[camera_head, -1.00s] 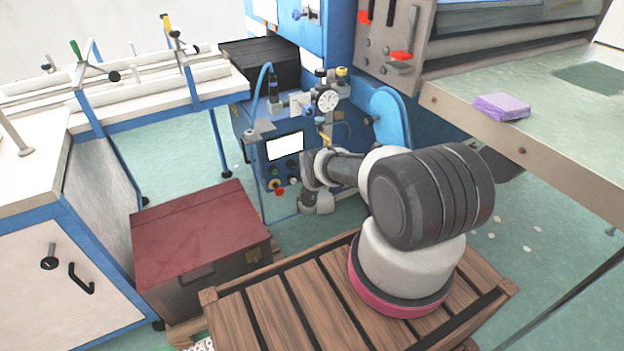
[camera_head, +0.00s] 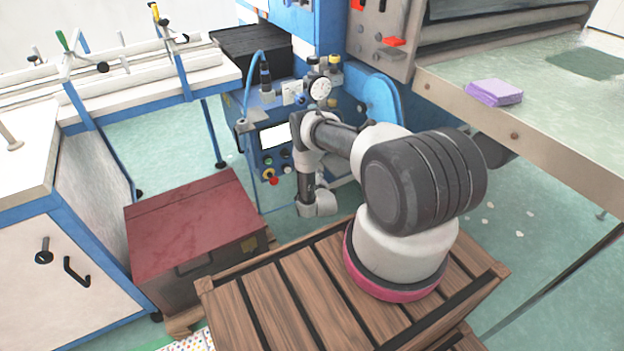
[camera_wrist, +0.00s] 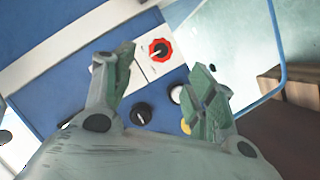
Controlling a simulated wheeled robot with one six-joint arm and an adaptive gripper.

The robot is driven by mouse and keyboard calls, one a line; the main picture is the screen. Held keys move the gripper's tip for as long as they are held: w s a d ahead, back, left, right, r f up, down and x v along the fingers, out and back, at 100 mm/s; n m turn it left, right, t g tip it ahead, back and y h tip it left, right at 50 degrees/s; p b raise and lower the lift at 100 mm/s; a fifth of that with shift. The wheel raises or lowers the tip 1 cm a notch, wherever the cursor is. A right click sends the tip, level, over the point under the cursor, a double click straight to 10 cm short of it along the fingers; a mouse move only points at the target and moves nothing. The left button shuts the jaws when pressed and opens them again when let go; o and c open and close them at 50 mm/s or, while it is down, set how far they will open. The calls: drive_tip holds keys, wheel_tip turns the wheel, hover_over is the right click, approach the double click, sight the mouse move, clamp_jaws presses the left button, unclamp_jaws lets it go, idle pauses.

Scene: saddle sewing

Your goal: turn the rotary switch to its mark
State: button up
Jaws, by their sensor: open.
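In the wrist view, a round knob with a red ring and dark centre (camera_wrist: 158,48) sits on a white plate on the blue panel. A plain black knob (camera_wrist: 141,113) is lower on the panel; I cannot tell for sure which is the rotary switch. My gripper (camera_wrist: 163,66) is open and empty, its green-grey fingers spread on either side of the view of the knobs. The red-ringed knob shows between the fingertips, beyond them, with no contact visible. In the head view the gripper's fingers cannot be made out near the blue control box (camera_head: 250,143).
The control box bears a bright screen (camera_head: 275,135), a red button (camera_head: 274,181) and a pressure gauge (camera_head: 320,88). A dark red box (camera_head: 190,230) stands left of my wooden-slatted base. A table with a purple block (camera_head: 494,92) is at right. A blue hose (camera_wrist: 281,45) crosses the wrist view.

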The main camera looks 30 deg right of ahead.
drive_tip(key=shift+v, duration=1.1)
